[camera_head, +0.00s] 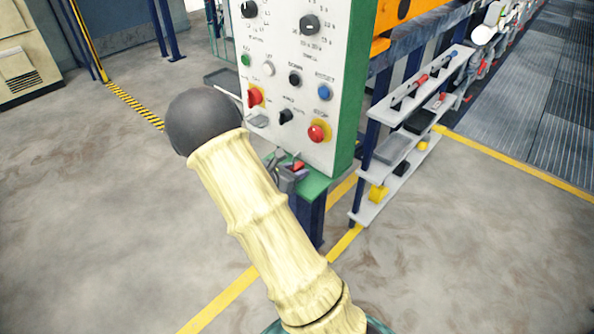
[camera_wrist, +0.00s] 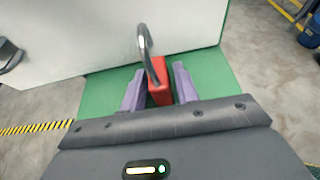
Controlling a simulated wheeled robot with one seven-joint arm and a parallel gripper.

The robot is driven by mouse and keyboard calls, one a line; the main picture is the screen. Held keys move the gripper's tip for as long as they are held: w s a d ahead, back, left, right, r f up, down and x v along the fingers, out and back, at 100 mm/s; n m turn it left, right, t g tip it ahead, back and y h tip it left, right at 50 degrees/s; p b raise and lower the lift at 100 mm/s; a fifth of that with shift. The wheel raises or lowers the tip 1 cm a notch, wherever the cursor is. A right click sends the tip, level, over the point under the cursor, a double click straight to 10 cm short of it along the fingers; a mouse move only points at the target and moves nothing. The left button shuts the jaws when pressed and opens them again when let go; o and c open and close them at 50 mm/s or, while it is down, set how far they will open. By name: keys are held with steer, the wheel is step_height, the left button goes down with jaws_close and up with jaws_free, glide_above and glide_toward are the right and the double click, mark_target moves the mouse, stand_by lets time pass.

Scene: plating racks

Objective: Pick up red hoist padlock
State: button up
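The red hoist padlock (camera_wrist: 160,88) has a red body and a curved metal shackle. In the wrist view it sits at the green ledge (camera_wrist: 218,75) in front of a pale panel. My gripper (camera_wrist: 159,80) has two purple fingers, one on each side of the red body. They look open, with narrow gaps beside the padlock; contact at the fingertips is unclear. In the head view the padlock (camera_head: 298,165) is a small red spot on the green ledge, partly hidden by my gripper (camera_head: 287,172).
The control panel (camera_head: 290,85) with knobs and buttons rises directly behind the ledge. A grey shelf rack (camera_head: 372,207) with several tools stands to the right. The floor at left is clear. Yellow lines (camera_head: 232,290) mark the floor.

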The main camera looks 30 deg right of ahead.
jaws_close()
steer(key=shift+a+r, duration=0.2)
steer(key=shift+r, duration=0.2)
steer(key=r, duration=0.2)
steer(key=r+p, duration=0.1)
steer(key=r, duration=0.3)
steer(key=shift+s+a+r, duration=0.1)
steer(key=shift+a+r, duration=0.15)
steer(key=shift+a, duration=0.05)
steer(key=s+a, duration=0.3)
steer(key=a, duration=0.6)
steer(key=s+a+p, duration=0.1)
steer(key=s+a, duration=0.2)
steer(key=a, duration=0.5)
steer(key=shift+s+a+f, duration=0.15)
steer(key=shift+s+a, duration=0.2)
steer(key=shift+a, duration=0.05)
